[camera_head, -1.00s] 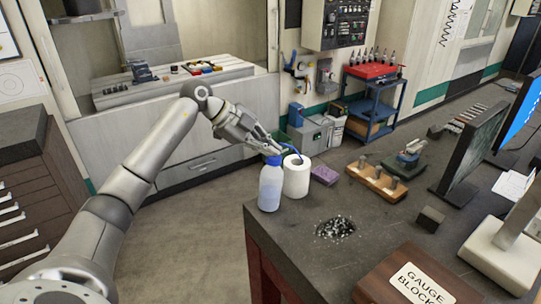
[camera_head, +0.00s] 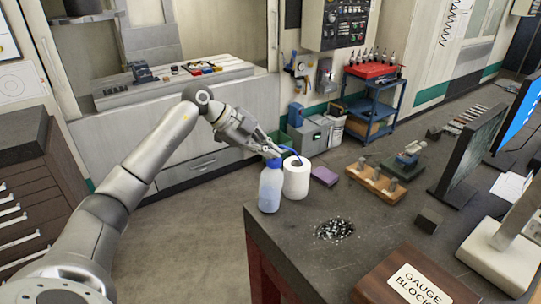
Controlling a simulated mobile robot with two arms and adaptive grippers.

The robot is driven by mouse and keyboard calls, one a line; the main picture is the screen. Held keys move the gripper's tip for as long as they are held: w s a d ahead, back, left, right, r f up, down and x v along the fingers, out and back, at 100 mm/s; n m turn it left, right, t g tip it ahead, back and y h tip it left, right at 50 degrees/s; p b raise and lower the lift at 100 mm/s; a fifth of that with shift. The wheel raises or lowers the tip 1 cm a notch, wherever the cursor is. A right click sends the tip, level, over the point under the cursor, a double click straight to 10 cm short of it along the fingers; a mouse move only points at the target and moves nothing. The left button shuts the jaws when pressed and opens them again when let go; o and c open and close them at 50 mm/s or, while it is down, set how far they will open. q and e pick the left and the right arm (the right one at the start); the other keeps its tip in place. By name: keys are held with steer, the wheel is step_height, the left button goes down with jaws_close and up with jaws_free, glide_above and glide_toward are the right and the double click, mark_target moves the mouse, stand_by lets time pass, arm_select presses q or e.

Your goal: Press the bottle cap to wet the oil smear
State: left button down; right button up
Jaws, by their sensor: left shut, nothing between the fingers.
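A thin blue spout shows behind the fingers. The oil smear (camera_head: 335,229) is a dark patch with pale specks on the bench, to the right of and in front of the bottle. My right gripper is out of view.
A white paper roll (camera_head: 297,180) stands right beside the bottle. A purple block (camera_head: 324,176), a wooden holder (camera_head: 377,184) and a small dark block (camera_head: 429,220) lie farther right. A wooden gauge block box (camera_head: 408,281) is at the front.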

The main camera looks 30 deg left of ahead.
arm_select(q)
step_height(320, 180, up, 6)
steer(key=p, duration=0.5)
steer(key=shift+p, duration=0.3)
steer(key=shift+d, duration=0.1)
stand_by(1.6)
